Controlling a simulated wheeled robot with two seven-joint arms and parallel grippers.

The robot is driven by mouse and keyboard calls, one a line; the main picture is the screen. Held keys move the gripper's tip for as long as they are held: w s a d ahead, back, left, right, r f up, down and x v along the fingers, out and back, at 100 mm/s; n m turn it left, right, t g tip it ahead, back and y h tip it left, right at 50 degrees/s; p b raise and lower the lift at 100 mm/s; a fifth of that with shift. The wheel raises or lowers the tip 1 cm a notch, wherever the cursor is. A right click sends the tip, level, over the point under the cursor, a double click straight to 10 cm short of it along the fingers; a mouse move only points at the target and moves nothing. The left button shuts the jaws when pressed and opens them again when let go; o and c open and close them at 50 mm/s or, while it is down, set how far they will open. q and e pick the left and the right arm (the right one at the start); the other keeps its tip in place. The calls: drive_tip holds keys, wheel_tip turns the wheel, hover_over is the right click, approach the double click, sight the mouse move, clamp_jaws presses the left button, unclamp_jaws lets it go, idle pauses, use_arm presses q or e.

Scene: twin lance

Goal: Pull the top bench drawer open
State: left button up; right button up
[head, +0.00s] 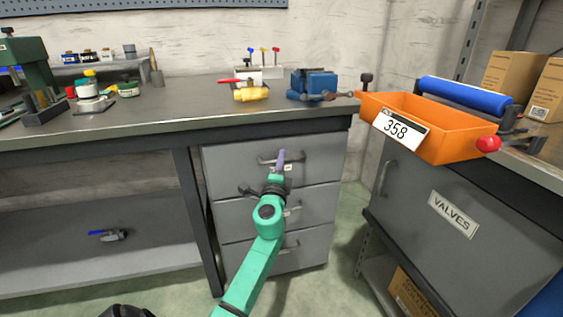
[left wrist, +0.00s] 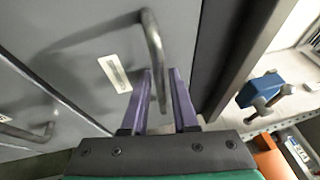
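The top bench drawer (head: 225,157) is the uppermost of three grey drawers under the bench top and looks flush with those below. Its bar handle (head: 263,159) is partly hidden behind my left gripper (head: 281,160). In the left wrist view the handle (left wrist: 153,40) runs down between the two purple fingers of my left gripper (left wrist: 162,85). The fingers are apart, with a gap showing beside the handle, so they are around it but not closed on it. A small label plate (left wrist: 115,73) is on the drawer front. My right gripper is not in view.
A grey cabinet marked VALVES (head: 400,195) stands to the right, with an orange bin (head: 450,146) on top. A blue vise (head: 315,82) sits on the bench. Some floor shows between drawers and cabinet.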

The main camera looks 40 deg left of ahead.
use_arm(q)
clamp_jaws()
drive_tip(key=shift+d, duration=0.1)
idle(1.2)
